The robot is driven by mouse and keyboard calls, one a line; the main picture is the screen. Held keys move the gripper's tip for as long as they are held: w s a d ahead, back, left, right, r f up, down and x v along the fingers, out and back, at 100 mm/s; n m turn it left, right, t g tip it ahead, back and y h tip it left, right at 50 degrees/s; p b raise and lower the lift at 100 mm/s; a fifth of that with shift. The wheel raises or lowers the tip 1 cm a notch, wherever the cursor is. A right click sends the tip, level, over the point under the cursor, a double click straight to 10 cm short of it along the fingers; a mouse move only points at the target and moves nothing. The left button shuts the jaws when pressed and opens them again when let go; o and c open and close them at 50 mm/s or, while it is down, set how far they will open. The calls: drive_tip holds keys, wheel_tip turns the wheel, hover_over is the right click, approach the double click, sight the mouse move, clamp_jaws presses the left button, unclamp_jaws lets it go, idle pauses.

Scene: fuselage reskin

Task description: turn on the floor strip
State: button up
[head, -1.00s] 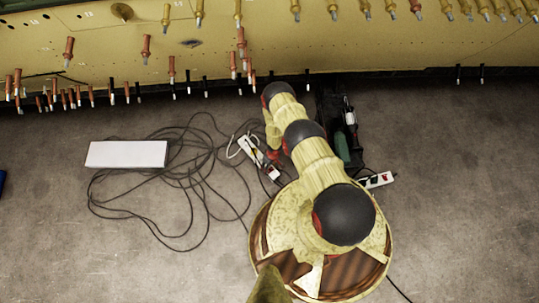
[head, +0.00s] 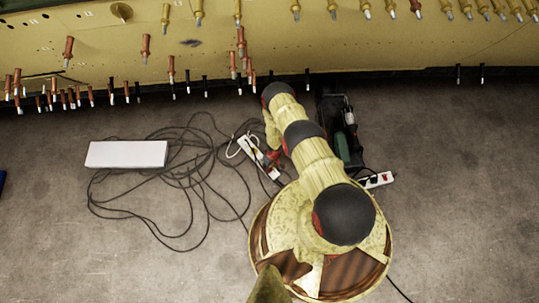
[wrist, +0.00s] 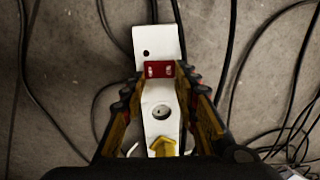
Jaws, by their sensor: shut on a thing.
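A white floor strip (head: 249,148) lies on the concrete at an angle, left of my arm. In the wrist view the strip (wrist: 160,42) runs up the middle, with a red rocker switch (wrist: 158,69) across it and a round socket (wrist: 161,113) below. A yellow piece (wrist: 163,146) lies over its lower part. My gripper (wrist: 159,78) is shut on the strip, one finger along each side, tips beside the red switch. In the head view my gripper (head: 271,158) is small and partly hidden by my arm. Whether the switch is lit is unclear.
Black cables (head: 195,185) lie looped around the strip. A white box (head: 126,154) lies at left. A second white strip (head: 378,180) with a red part and a dark open case (head: 338,125) are right of my arm. The yellow fuselage panel (head: 200,45) with hanging fasteners spans the back.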

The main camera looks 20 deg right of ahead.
drive_tip(key=shift+c, duration=0.5)
drive_tip(key=p, duration=0.3)
drive_tip(key=shift+w+a+r+h+p, duration=0.1)
drive_tip(key=shift+w+r+h+p, duration=0.1)
drive_tip(key=shift+h+p, duration=0.15)
drive_tip(key=p, duration=0.4)
drive_tip(key=shift+a+h, duration=0.1)
drive_tip(key=shift+h, duration=0.25)
drive_tip(key=shift+s+f, duration=0.1)
drive_tip(key=shift+f, duration=0.05)
drive_tip(key=o, duration=1.1)
drive_tip(key=shift+s, duration=0.1)
drive_tip(key=shift+r, duration=5.95)
